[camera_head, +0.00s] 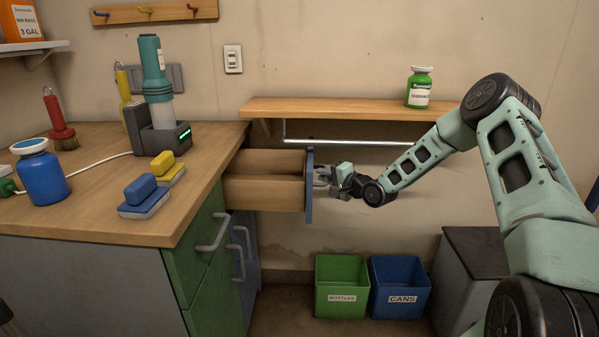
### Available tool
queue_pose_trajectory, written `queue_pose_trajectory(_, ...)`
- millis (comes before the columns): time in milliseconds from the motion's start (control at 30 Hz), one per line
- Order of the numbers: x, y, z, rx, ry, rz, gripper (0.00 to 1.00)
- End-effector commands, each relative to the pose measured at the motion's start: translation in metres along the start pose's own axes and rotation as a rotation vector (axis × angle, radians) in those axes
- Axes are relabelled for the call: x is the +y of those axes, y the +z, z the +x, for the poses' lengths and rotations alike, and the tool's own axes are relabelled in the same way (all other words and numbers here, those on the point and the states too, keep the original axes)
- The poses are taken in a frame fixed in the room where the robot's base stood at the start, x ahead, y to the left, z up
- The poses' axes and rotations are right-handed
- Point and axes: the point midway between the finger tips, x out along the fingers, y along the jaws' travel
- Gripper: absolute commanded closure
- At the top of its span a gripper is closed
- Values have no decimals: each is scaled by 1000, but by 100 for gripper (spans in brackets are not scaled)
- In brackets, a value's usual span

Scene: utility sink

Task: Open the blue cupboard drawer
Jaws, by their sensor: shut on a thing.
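The blue-fronted drawer (309,187) is pulled well out of the right side of the cupboard (247,262). Its wooden side shows between the cupboard and the blue front, which is seen nearly edge-on. My gripper (323,178) is at the outer face of the drawer front, shut on the drawer's handle. The handle is small in the view and partly hidden by the fingers. My arm reaches in from the right.
The wooden counter (120,222) holds a blue jar (41,176), sponges (147,195) and a teal device on a charger (168,137). A green bin (341,286) and a blue bin (400,287) stand on the floor below. A shelf (310,108) with a green bottle (419,88) hangs behind.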

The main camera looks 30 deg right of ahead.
Motion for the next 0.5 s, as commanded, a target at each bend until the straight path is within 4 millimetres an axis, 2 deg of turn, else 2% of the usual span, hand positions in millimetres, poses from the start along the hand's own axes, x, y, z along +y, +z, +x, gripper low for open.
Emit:
queue_pose_trajectory(33, 1, -8, -8, 2, 3, 2, 100)
queue_pose_trajectory(200, 7, -22, -23, -1, 2, 1, 100)
queue_pose_trajectory(500, 10, -29, -30, -2, 2, 1, 100)
